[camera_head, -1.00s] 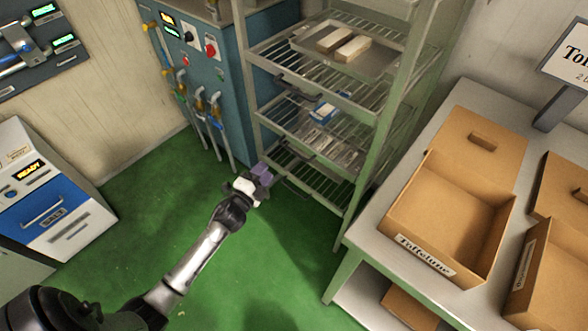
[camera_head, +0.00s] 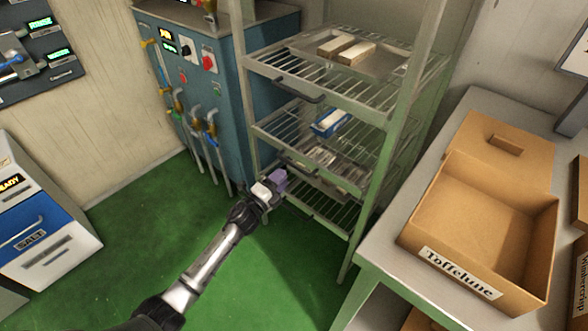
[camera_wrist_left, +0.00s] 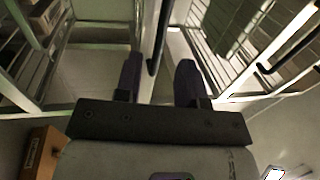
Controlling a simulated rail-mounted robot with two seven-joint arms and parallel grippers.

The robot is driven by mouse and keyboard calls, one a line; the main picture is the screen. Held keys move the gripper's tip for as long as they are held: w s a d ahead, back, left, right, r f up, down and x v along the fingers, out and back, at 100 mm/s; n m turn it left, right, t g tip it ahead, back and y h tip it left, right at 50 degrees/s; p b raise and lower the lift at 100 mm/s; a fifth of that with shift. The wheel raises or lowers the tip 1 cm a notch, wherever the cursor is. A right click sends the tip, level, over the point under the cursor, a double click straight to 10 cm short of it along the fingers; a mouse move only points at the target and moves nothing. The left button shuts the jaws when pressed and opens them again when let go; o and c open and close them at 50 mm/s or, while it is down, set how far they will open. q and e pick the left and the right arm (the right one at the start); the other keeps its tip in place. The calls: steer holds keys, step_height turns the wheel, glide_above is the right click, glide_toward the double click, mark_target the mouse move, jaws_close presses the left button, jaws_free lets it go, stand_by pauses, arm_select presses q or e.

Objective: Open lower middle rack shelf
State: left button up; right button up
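The green metal rack (camera_head: 378,190) stands at the centre right of the head view, with several wire shelves. A lower shelf (camera_head: 345,182) carries a shiny metal tray, and another wire shelf (camera_head: 335,213) lies below it. My left gripper (camera_head: 279,181) is at the front left of these lower shelves, covering part of their front edge. In the left wrist view, its two dark fingers (camera_wrist_left: 159,80) are apart, and a dark handle bar (camera_wrist_left: 157,45) shows between them. I cannot tell whether they touch it. My right gripper is out of view.
The shelf above holds a blue packet (camera_head: 330,122). A higher shelf with a dark handle (camera_head: 300,90) holds a tray with two blocks. A blue machine (camera_head: 235,95) stands left of the rack; a table (camera_head: 385,240) with cardboard boxes stands right. Green floor (camera_head: 130,240) in front is clear.

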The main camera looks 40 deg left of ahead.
mark_target(294, 166)
arm_select(q)
steer(key=shift+w+d+r+b, duration=0.1)
steer(key=shift+w+r+b, duration=0.15)
steer(key=shift+w, duration=0.8)
steer(key=shift+w+a+r+b, duration=0.15)
steer(key=shift+w+b, duration=0.25)
steer(key=shift+w, duration=0.7)
steer(key=shift+w+d+r+b, duration=0.2)
steer(key=shift+w+b, duration=0.1)
steer(key=shift+w, duration=0.75)
steer(key=c, duration=0.6)
jaws_close()
